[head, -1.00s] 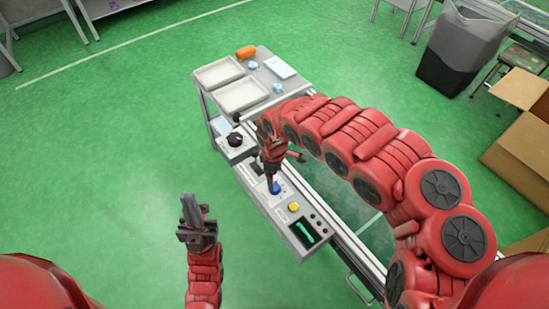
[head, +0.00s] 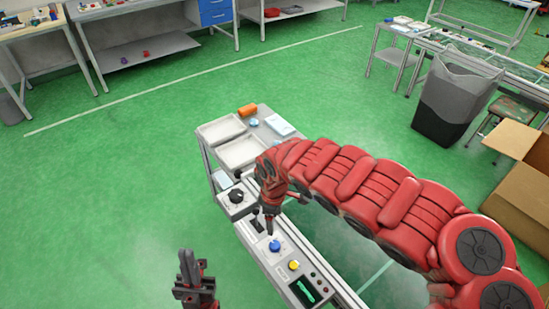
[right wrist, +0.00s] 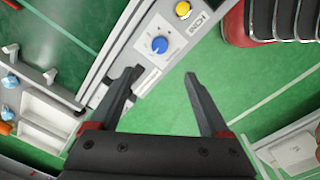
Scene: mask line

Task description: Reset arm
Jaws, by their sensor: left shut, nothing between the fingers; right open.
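My right gripper (head: 269,232) is open and empty, with its fingertips just behind and above the blue knob (head: 275,245) on the grey control panel (head: 290,272). In the right wrist view the open fingers (right wrist: 162,78) show, and the blue knob (right wrist: 159,45) lies ahead, between and beyond the tips, not held. The yellow button (head: 294,265) and a lit green display (head: 306,291) are on the same panel. My left gripper (head: 188,272) is shut and empty, pointing up over the green floor at the lower left of the panel.
A black knob (head: 236,196) sits on a box behind the panel. White trays (head: 240,152) and an orange item (head: 248,110) lie on the cart. A dark bin (head: 452,105) and cardboard boxes (head: 520,170) stand at the right. The floor at left is clear.

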